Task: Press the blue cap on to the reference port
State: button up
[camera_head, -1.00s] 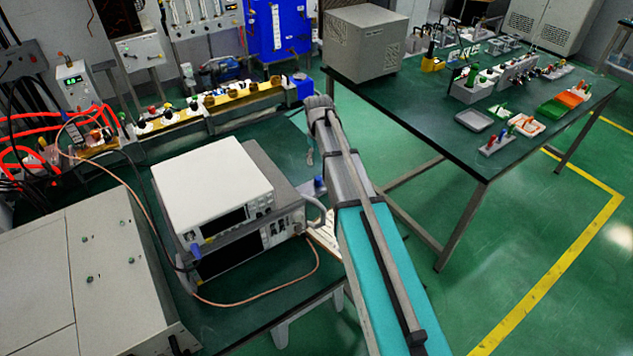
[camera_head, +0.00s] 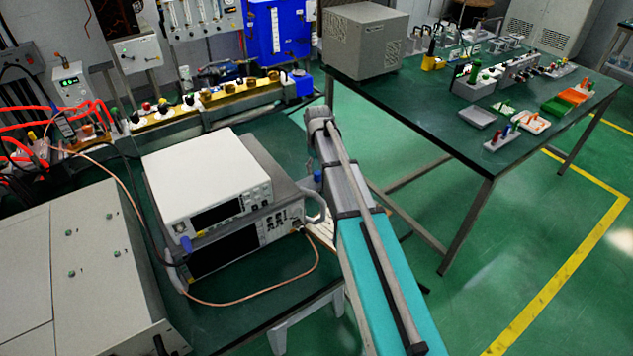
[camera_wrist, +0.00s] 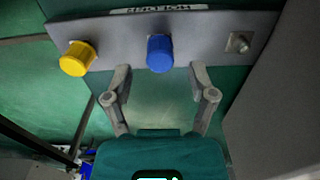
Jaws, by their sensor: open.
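In the wrist view a blue cap (camera_wrist: 160,53) stands out from the middle of a grey metal panel (camera_wrist: 115,38). A yellow cap (camera_wrist: 77,58) is on the panel to its left, and a small bare metal fitting (camera_wrist: 239,43) is to its right. I cannot tell how far the blue cap is seated, and the port behind it is hidden. My gripper (camera_wrist: 161,70) is open and empty, with one finger on each side below the blue cap, apart from it. In the head view my arm hides the gripper.
A white instrument (camera_head: 205,178) sits on another grey one on the dark green bench, with a copper-coloured cable (camera_head: 240,303) looping in front. A grey cabinet (camera_head: 75,270) stands at left. A second green table (camera_head: 430,100) holds small parts at right. Green floor lies between.

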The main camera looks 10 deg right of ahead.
aim_at(319, 172)
jog(key=shift+f+b, duration=0.6)
jog(key=shift+f, duration=0.3)
jog(key=shift+c, duration=0.3)
dwell(0.3)
grip_shut()
jog(key=shift+r, duration=0.15)
dwell(0.4)
jog(key=shift+r+p, duration=2.8)
jog(key=shift+p, duration=0.15)
jog(key=shift+d, duration=0.15)
